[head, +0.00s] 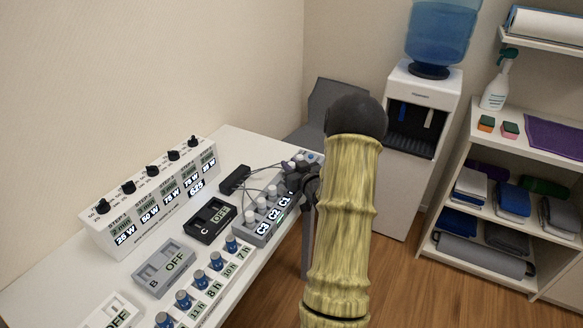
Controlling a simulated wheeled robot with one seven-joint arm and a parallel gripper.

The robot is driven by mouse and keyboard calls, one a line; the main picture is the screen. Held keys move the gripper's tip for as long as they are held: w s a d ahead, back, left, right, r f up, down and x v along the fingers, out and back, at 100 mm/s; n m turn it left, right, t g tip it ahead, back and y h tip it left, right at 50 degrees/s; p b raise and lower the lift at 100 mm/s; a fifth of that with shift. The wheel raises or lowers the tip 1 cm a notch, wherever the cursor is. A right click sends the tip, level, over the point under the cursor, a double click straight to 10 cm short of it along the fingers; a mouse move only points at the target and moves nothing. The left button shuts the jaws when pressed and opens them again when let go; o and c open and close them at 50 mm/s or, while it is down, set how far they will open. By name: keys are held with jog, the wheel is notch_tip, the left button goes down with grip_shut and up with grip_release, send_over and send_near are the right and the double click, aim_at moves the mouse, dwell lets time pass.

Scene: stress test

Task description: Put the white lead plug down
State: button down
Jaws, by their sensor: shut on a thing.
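My gripper (298,180) is dark and reaches over the far right end of the white table, partly behind my own arm. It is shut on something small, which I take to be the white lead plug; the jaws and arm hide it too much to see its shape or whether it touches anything. Just left of the gripper is a grey socket strip (263,229) labelled C1, C2 and C3, with several pale plugs or knobs standing on it. Thin leads run from a small black box (235,180) towards the strip and gripper.
The white table (236,146) holds a white dial panel (150,203), a black switch box C (211,219), a grey switch box B (164,268) and a row of blue knobs. A grey chair (322,97), water cooler (422,90) and shelf (545,124) stand beyond.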

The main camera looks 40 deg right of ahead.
jog(key=shift+f, duration=0.3)
jog(key=shift+f, duration=0.2)
jog(key=c, duration=1.5)
grip_release()
jog(key=shift+r, duration=0.1)
jog(key=shift+c, duration=0.2)
jog(key=shift+r, duration=0.1)
jog(key=v, duration=1.2)
jog(key=shift+b, duration=0.3)
jog(key=shift+w+a, duration=0.1)
